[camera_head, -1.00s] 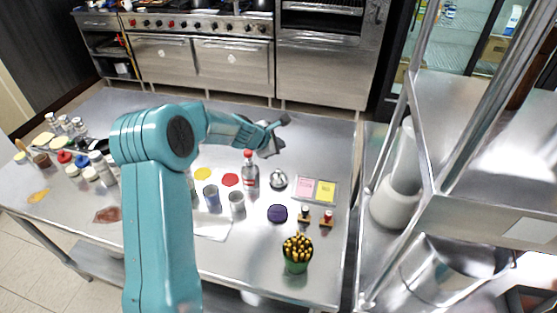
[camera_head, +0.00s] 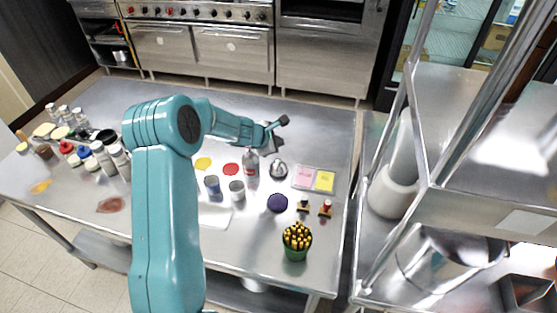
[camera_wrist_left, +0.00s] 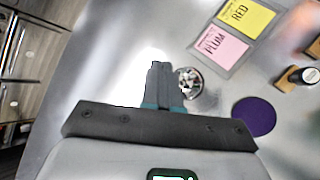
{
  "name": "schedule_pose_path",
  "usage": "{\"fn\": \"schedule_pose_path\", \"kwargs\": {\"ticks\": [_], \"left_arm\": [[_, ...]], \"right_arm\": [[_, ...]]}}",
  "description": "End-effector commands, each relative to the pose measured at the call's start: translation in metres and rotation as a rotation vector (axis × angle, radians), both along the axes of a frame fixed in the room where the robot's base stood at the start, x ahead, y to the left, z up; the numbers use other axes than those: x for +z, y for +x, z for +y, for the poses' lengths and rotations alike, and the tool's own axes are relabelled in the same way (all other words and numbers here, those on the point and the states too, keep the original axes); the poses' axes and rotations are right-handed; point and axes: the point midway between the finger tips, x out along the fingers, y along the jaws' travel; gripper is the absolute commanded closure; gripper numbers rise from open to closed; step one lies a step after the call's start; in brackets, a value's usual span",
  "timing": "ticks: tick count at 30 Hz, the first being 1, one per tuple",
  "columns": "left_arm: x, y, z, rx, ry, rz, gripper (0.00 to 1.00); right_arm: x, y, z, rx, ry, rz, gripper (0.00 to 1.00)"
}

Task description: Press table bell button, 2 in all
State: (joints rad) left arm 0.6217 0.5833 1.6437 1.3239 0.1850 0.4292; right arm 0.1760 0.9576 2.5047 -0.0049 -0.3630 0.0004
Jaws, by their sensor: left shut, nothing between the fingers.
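The table bell (camera_head: 278,169) is a small shiny dome with a button on top, standing on the steel table (camera_head: 320,130). My left gripper (camera_head: 274,134) is beyond and above it in the head view, apart from it, with its fingers closed and empty. In the left wrist view the closed fingertips (camera_wrist_left: 160,66) lie just left of the bell (camera_wrist_left: 190,83), and the fingers overlap its left edge in the picture. The height gap between fingertips and bell is hard to judge. My right gripper is not in view.
Nearer are cups (camera_head: 237,191), a purple disc (camera_head: 277,203), two small stamps (camera_head: 325,208) and a green pot of pencils (camera_head: 297,242). Metal shelving (camera_head: 470,215) stands right.

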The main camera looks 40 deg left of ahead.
Motion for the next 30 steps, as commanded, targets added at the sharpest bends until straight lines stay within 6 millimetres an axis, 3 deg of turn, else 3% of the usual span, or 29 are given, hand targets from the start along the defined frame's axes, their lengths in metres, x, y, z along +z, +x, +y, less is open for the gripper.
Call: {"fn": "schedule_pose_path", "kwargs": {"ticks": [4, 6, 9, 30], "left_arm": [[-0.024, -0.001, 0.0, 0.002, -0.002, 0.003, 1.0], [-0.036, 0.0, 0.0, 0.0, 0.001, -0.001, 1.0], [-0.043, 0.0, 0.0, 0.0, 0.001, -0.001, 1.0], [-0.047, 0.0, 0.0, -0.001, 0.0, -0.001, 1.0]], "right_arm": [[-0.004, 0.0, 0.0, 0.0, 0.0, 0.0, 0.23], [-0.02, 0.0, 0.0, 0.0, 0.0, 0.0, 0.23], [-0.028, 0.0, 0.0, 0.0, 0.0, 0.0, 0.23], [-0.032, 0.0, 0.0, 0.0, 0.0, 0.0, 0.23]]}}
